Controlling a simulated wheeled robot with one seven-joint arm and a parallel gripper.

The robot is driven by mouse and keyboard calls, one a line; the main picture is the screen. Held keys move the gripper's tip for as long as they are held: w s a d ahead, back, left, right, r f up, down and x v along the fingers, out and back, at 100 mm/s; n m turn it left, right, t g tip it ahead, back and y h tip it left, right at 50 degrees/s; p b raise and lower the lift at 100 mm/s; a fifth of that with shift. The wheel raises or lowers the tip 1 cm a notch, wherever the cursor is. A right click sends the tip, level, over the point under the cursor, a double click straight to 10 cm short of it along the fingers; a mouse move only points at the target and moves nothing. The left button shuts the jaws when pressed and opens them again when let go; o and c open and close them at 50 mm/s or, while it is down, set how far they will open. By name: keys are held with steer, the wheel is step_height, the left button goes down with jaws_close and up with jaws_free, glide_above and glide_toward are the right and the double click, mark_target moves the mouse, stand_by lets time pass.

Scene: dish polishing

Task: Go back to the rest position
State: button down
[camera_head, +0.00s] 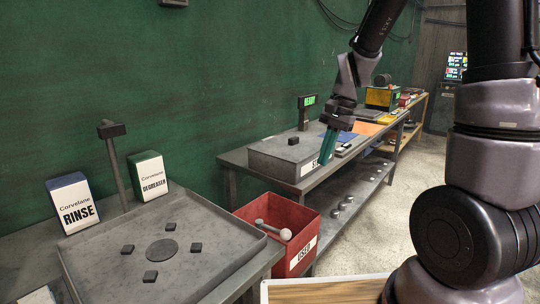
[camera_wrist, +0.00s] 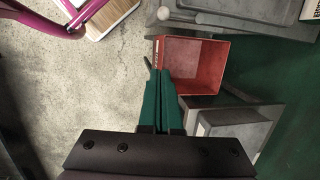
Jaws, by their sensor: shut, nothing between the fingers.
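My gripper (camera_head: 327,150) hangs from the arm in the upper middle of the head view, pointing down. Its teal fingers are in front of the labelled end of a grey box (camera_head: 274,152) on the back table. In the wrist view the fingers of my gripper (camera_wrist: 164,75) lie close together with nothing between them. Beyond their tips is an open red bin (camera_wrist: 222,60). The same red bin (camera_head: 308,236), labelled USED, stands lower in the head view, apart from my gripper.
A grey tray table (camera_head: 225,246) with several dark pads is at the left, with RINSE (camera_head: 73,203) and DEGREASER (camera_head: 148,178) boxes behind. A pale two-knobbed piece (camera_head: 272,229) shows at the bin. A long back table runs away rightward. Concrete floor (camera_head: 372,240) is open at right.

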steer(key=s+d+r+n+t, duration=0.2)
steer(key=s+r, duration=0.4)
steer(key=r, duration=0.3)
steer(key=s+d+r+n+t+h, duration=0.1)
steer(key=s+d+r+n+t, duration=0.1)
steer(key=s+d+r+t, duration=0.3)
step_height(320, 180, up, 4)
steer(key=shift+s+r, duration=0.2)
steer(key=shift+s, duration=0.65)
